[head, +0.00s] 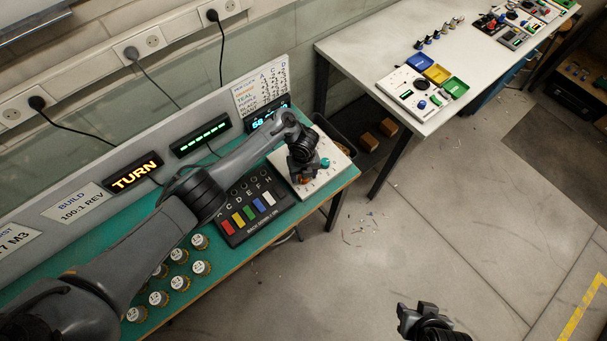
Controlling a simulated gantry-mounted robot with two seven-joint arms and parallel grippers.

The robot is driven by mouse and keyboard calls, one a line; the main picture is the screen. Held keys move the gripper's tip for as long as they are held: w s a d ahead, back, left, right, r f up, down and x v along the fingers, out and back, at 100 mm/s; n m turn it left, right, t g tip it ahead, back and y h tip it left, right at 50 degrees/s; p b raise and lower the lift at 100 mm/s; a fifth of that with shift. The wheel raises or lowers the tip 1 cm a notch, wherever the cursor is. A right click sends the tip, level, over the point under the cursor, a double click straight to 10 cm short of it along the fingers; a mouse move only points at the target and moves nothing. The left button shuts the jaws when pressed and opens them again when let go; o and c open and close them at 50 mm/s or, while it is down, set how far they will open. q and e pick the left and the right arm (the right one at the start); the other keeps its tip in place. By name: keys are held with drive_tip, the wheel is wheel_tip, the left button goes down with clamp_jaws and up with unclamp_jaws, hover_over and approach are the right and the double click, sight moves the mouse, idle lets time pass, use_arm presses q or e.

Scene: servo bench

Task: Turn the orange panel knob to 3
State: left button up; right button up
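The white knob panel (335,180) lies at the right end of the green bench. A small bit of orange (305,181), apparently the orange knob, shows right under my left gripper (304,174). The gripper covers most of it, so its pointer and the scale number are hidden. My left gripper points down at the panel; I cannot tell whether its fingers are apart or closed on the knob. A teal knob (325,162) stands just right of the gripper. My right gripper (422,312) is over the floor at the bottom, away from the bench.
A black box with coloured keys (248,215) stands left of the panel. Several labelled round caps (180,255) stand on the bench further left. A lit display reads TURN (133,174). A white table (380,45) with other panels stands at the back right.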

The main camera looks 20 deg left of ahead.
use_arm(q)
wheel_tip(320, 180, up, 10)
drive_tip(key=p, duration=0.4)
drive_tip(key=shift+f, duration=0.2)
drive_tip(key=shift+f, duration=0.1)
